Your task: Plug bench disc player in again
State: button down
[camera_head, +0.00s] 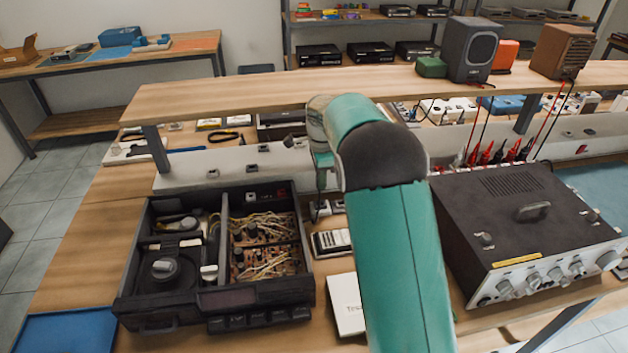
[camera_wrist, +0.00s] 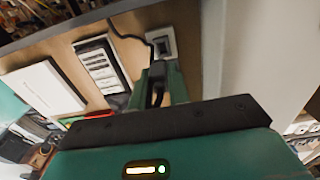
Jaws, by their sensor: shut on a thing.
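The disc player (camera_head: 132,285) sits with its lid off on the bench, left of my arm in the head view, its inner boards and wires exposed. My gripper (camera_wrist: 160,72) shows in the wrist view, shut on a dark piece (camera_wrist: 157,92) between its green fingers; this looks like a plug, but its shape is mostly hidden. A black cord (camera_wrist: 128,36) curves near the fingertips; I cannot tell where it joins. A grey socket-like block (camera_wrist: 162,42) lies just beyond the fingertips. In the head view, part of my gripper (camera_head: 323,178) shows beside the rear rail.
A keypad-like device (camera_head: 331,242) and a white booklet (camera_head: 346,304) lie between player and arm. A large instrument (camera_head: 535,225) stands to the right. The pale rear rail (camera_head: 185,176) carries small sockets. A shelf (camera_head: 250,95) with speakers (camera_head: 472,50) overhangs it.

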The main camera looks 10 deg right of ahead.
jog(key=shift+w+a+f, duration=0.15)
jog(key=shift+w+f, duration=0.15)
jog(key=shift+s+f, duration=0.1)
jog(key=shift+d+f, duration=0.2)
jog(key=shift+f, duration=2.05)
jog(key=shift+a+f, duration=0.1)
jog(key=shift+f, duration=0.9)
dwell(1.7)
jog(key=c, duration=1.3)
grip_release()
jog(key=shift+o, duration=0.2)
jog(key=shift+r, duration=0.1)
